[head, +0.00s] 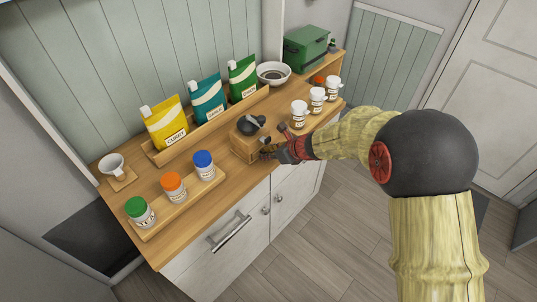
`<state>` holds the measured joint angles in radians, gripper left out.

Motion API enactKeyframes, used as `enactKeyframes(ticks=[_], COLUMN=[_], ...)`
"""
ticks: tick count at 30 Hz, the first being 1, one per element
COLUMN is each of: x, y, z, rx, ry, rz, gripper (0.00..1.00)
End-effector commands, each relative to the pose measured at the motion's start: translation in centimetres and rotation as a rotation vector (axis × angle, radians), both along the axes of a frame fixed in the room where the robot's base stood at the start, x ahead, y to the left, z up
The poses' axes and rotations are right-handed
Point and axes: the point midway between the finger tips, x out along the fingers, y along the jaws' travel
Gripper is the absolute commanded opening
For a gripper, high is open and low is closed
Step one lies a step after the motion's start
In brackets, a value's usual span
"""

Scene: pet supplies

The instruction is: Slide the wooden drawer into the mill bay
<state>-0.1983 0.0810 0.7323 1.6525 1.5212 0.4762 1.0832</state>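The mill (241,148) is a wooden box with a dark rounded top and a small crank, standing upright near the front middle of the wooden counter. My gripper (269,152), black with red parts, reaches in from the right and is at the mill's front right side. Small brown wood shows between and behind the fingers, but I cannot tell whether it is the drawer or part of the mill. The bay opening is hidden by my gripper. The fingers are too small to tell whether they are shut on anything.
Yellow (165,124), teal (206,98) and green (243,77) pouches stand in a wooden rack behind. Jars with green, orange and blue (204,165) lids stand on a front left tray. A bowl (273,74) and green box (305,48) stand at the back.

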Motion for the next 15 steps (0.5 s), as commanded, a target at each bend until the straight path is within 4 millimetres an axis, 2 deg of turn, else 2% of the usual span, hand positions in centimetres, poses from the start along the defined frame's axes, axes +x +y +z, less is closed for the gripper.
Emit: enactKeyframes(ticks=[11,15], x=[0.0,0.0], y=[-0.01,-0.02], z=[0.01,0.0], rx=[0.0,0.0], ry=[0.0,0.0], rz=[0.0,0.0], gripper=[0.39,0.39])
